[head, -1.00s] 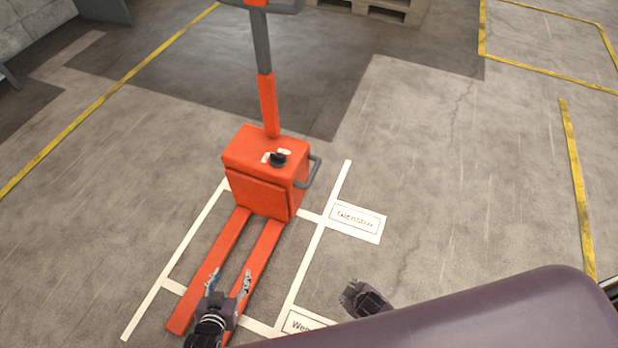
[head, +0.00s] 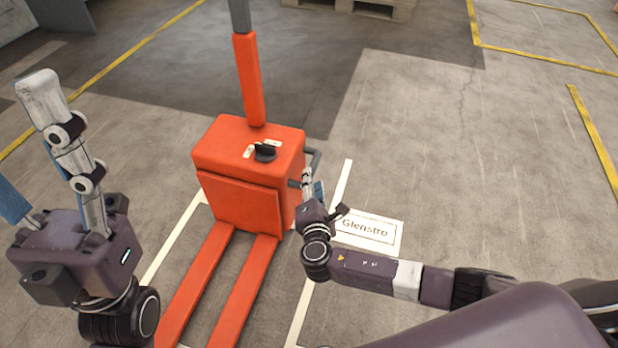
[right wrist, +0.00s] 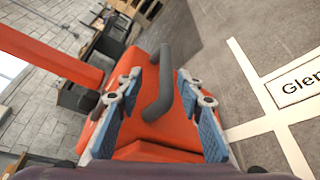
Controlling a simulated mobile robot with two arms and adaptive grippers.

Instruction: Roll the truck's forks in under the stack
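The orange truck (head: 240,180) stands upright in front of me, its two forks (head: 245,290) pointing toward me. A grey side handle (head: 316,160) sticks out from the right of its body. My right gripper (head: 309,183) is at this handle. In the right wrist view the handle (right wrist: 160,95) lies between the open fingers of the gripper (right wrist: 155,92), with gaps showing on both sides. My left gripper (head: 22,140) is raised at the left, open and empty, its fingers spread and partly cut off. The fork tips are out of view. A wooden pallet (head: 375,8) shows at the top edge; any load on it is cut off.
White floor lines (head: 175,240) run beside the truck. A floor label reading "Glenstro" (head: 368,232) lies to its right. Yellow lines (head: 597,145) mark the floor at the far left and right. Open concrete floor lies right of the truck.

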